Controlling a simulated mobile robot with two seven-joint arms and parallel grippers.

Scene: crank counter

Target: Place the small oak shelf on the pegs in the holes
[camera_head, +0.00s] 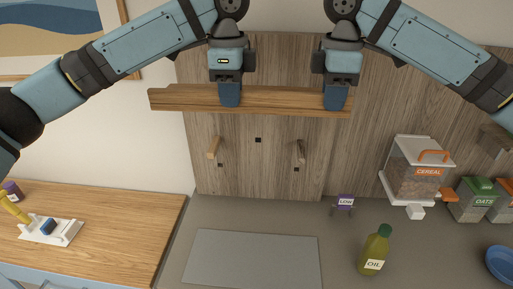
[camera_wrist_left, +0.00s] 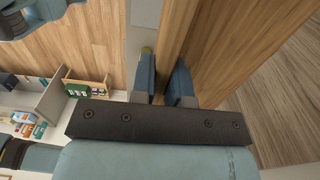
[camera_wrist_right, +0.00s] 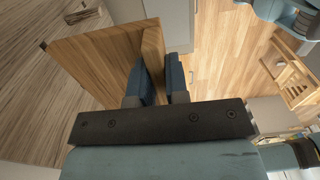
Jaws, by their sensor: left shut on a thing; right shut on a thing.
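The small oak shelf (camera_head: 180,98) is a brown board held level against or just in front of the grey wood wall panel, above the pegs. My left gripper (camera_head: 230,98) is shut on its left part, and my right gripper (camera_head: 335,98) on its right end. The shelf also fills the right of the left wrist view (camera_wrist_left: 235,40) and the left of the right wrist view (camera_wrist_right: 95,60). A light left peg (camera_head: 213,147) and a darker right peg (camera_head: 300,152) stick out of the panel. Dark square holes (camera_head: 258,140) show, one between the pegs, others lower (camera_head: 220,166).
A wooden counter (camera_head: 100,220) is at left. The space between shelf and pegs is clear.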

